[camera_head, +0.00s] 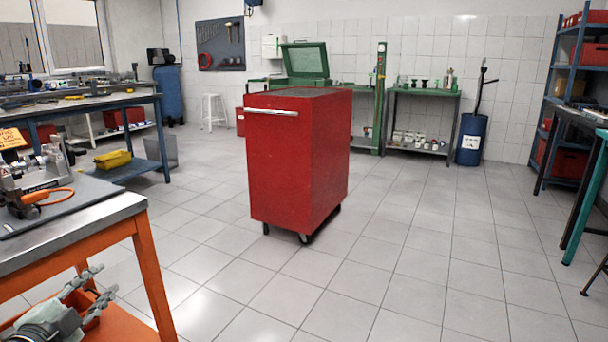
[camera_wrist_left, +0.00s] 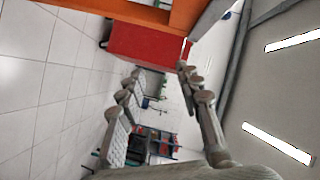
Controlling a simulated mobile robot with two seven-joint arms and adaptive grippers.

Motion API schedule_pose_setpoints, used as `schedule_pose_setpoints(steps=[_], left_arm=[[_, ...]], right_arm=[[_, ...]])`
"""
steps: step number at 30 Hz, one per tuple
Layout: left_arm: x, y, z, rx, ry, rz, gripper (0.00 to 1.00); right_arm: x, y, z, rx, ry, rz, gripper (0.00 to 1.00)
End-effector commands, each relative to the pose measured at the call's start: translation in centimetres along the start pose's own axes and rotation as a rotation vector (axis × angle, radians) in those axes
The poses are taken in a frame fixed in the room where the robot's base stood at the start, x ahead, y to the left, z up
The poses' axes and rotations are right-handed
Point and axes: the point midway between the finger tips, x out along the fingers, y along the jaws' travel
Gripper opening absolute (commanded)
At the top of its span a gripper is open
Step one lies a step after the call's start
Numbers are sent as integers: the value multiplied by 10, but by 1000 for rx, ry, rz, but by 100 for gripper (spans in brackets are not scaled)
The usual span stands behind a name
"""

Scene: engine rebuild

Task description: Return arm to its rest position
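My left gripper (camera_head: 102,282) is at the lower left of the head view, in front of the lower part of the orange-legged workbench (camera_head: 148,275). Its grey fingers are spread apart with nothing between them. In the left wrist view the same gripper (camera_wrist_left: 161,72) shows with a wide gap between its fingers, and the picture is turned sideways. Beyond the fingers there are the red cabinet (camera_wrist_left: 148,44) and the floor. My right gripper and right arm are in neither view.
The red wheeled cabinet (camera_head: 300,160) stands mid-floor. An engine-like metal part (camera_head: 35,170) with an orange-handled tool lies on the near bench top. A blue bench (camera_head: 110,105) is at the back left. Tiled floor (camera_head: 400,270) in front and to the right is clear.

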Motion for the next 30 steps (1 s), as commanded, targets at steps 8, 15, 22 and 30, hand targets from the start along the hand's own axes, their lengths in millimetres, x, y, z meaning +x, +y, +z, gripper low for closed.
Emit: schedule_pose_setpoints(steps=[8,15,22,30], left_arm=[[-78,185,73,-438,-534,234,34],[-173,316,56,-685,-881,486,34],[-221,365,30,-775,-1024,618,34],[-224,368,28,-780,-1033,627,34]], right_arm=[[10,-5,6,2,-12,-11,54],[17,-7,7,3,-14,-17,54],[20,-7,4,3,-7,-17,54],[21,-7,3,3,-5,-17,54]])
